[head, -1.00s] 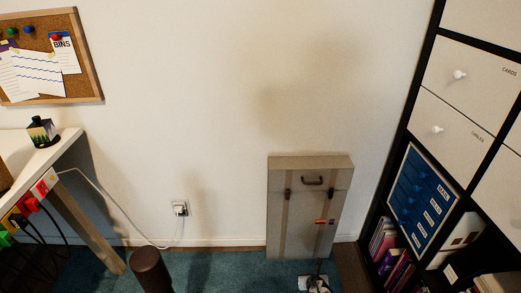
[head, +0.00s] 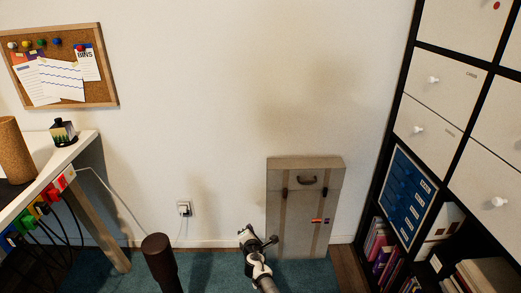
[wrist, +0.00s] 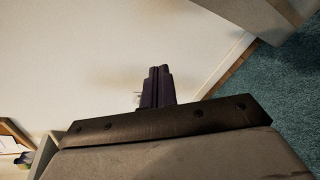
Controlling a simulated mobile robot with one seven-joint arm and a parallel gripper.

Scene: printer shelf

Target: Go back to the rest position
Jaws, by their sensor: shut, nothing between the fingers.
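My gripper (wrist: 158,88) shows in the wrist view with its dark fingers together and nothing between them. It points toward the white wall, with blank wall to its left and a pale wall socket partly hidden behind the fingers. In the head view, white and black parts of my arm rise from the bottom edge, in front of the left side of the grey case (head: 312,205). I cannot make out the fingers in that view. The case stands upright against the wall.
A desk (head: 78,142) with coloured plugs and cables is at the left, and a shelf unit (head: 412,78) with drawers and books at the right. A dark brown cylinder (head: 160,265) rises at the bottom left. Teal carpet (head: 210,270) lies between.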

